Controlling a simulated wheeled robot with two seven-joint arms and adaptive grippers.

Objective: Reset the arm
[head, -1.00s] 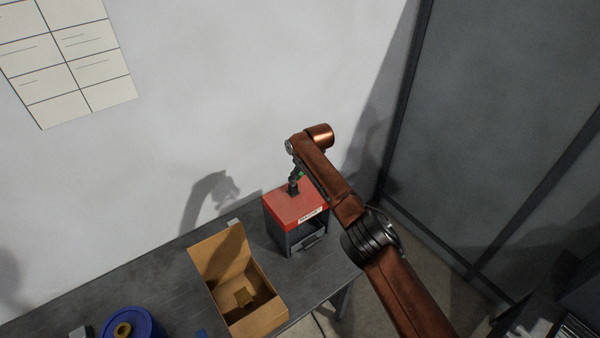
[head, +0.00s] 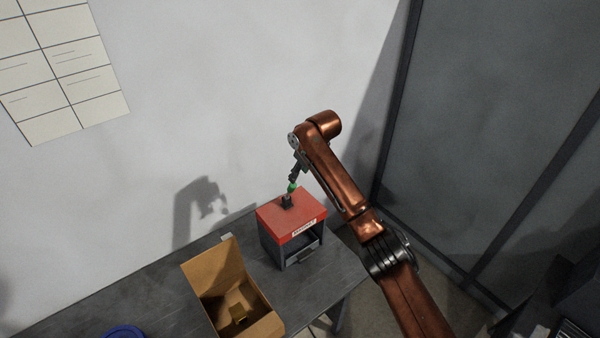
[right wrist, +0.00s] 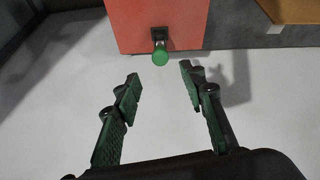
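The machine (head: 291,218) is a small dark box with a red top and a white label, standing on the table. A short black lever with a green knob (head: 292,187) sticks up from its red top. The green knob (right wrist: 160,58) also shows in the right wrist view, in front of the red surface. My right gripper (head: 295,178) is just above the knob. In the right wrist view its two green-padded fingers (right wrist: 160,87) are spread apart with nothing between them, and the knob lies beyond the fingertips. My left gripper is out of view.
An open cardboard box (head: 265,325) with a small yellowish item inside stands left of the machine on the dark table (head: 150,285). A blue round object (head: 124,332) is cut off at the bottom edge. A wall is behind; dark panels (head: 490,130) stand at right.

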